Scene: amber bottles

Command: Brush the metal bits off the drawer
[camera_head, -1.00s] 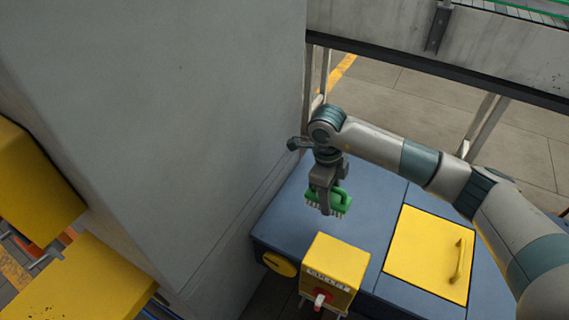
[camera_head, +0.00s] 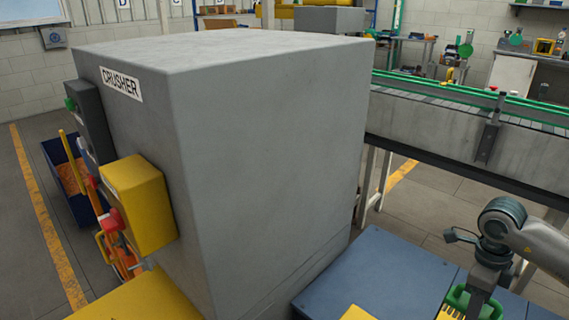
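My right gripper (camera_head: 474,294) is at the lower right, shut on a green brush (camera_head: 459,298). The brush is partly cut off by the bottom edge and partly hidden by the fingers. It is held over the right part of the blue cabinet (camera_head: 375,275). A yellow surface (camera_head: 145,298) shows at the bottom left, in front of the crusher; I cannot tell whether it is the drawer. No metal bits can be made out. My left gripper is not in view.
The large grey crusher (camera_head: 275,150) fills the middle. A yellow box with a red knob (camera_head: 140,200) and a dark box with a green button (camera_head: 90,120) are on its left side. A conveyor (camera_head: 460,130) runs behind at right. Open floor (camera_head: 30,190) lies at far left.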

